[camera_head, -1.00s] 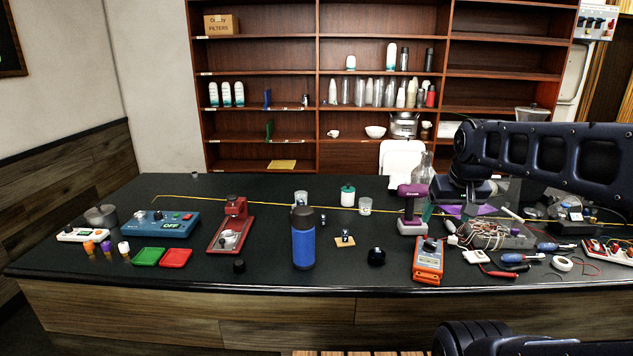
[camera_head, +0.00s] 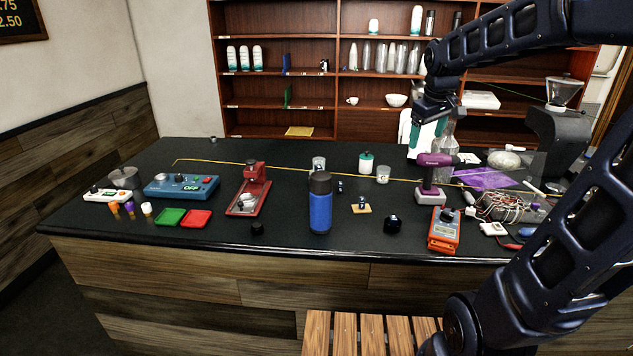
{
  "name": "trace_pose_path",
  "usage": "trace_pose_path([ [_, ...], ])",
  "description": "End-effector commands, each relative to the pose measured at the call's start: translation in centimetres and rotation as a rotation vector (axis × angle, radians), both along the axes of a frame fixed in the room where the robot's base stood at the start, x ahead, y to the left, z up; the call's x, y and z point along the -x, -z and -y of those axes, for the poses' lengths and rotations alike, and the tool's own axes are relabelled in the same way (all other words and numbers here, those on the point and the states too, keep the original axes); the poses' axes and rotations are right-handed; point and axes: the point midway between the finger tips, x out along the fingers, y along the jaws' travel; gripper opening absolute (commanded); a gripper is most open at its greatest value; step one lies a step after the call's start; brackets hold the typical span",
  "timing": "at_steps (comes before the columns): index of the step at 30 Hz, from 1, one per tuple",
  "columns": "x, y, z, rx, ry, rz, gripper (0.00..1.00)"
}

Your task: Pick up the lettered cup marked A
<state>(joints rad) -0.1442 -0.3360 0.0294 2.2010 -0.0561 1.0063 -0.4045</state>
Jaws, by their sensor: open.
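Two small pale cups stand on the dark counter. One cup (camera_head: 319,163) is partly hidden behind the blue flask; the other cup (camera_head: 383,174) stands to its right, beside a white jar with a green lid. Both bear faint marks too small to read, so I cannot tell which is A. My gripper (camera_head: 414,138) hangs at the end of my arm above the back right of the counter, right of and higher than both cups. It is open and holds nothing that I can see.
A blue flask (camera_head: 320,208) stands upright at the front. A purple drill (camera_head: 432,178), an orange meter (camera_head: 444,230) and a clear bottle (camera_head: 447,135) stand to the right. A red press (camera_head: 249,190) is on the left. The counter's back left is mostly clear.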

Motion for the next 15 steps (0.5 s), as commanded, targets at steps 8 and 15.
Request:
trace_pose_path([
  [8,-7.5,0.5,-4.6,0.074,-0.246,-0.056,0.77],
  [15,-13.6,2.2,-9.3,0.132,-0.462,-0.101,0.77],
])
